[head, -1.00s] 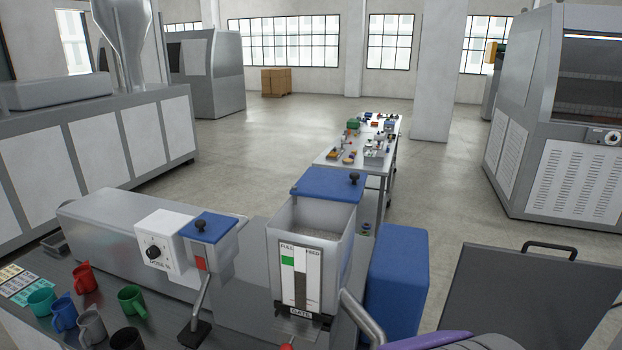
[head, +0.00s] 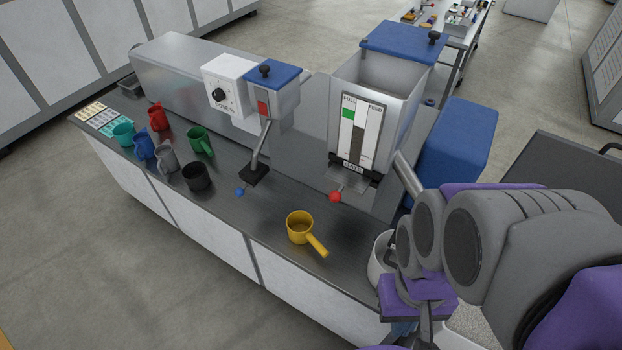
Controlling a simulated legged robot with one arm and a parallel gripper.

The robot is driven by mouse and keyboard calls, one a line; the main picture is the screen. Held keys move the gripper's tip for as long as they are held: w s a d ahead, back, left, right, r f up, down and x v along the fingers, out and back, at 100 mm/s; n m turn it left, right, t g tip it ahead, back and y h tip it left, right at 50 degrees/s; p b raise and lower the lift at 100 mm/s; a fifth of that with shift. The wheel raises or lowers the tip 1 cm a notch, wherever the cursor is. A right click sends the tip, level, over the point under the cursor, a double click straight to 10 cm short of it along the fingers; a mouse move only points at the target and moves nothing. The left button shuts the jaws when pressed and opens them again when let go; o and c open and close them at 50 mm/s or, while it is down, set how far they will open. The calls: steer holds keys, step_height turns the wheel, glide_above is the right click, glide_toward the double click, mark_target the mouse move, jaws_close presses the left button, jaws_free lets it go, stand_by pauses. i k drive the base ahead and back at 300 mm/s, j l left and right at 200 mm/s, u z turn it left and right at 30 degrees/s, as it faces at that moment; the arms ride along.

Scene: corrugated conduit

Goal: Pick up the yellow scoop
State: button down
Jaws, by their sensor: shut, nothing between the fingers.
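The yellow scoop (head: 299,229) stands upright on the dark counter top (head: 262,222) near its front edge, with its handle pointing to the lower right. My gripper (head: 424,326) is at the lower right, partly hidden by my arm and cut close to the picture's bottom. It is shut and empty, to the right of the scoop and apart from it.
Several coloured mugs (head: 198,143) stand at left. A white container (head: 379,262) is partly hidden by my arm.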

mark_target(299, 223)
steer(key=k+j+u, duration=0.1)
steer(key=u, duration=0.25)
steer(key=j+u, duration=0.35)
steer(key=k, duration=0.05)
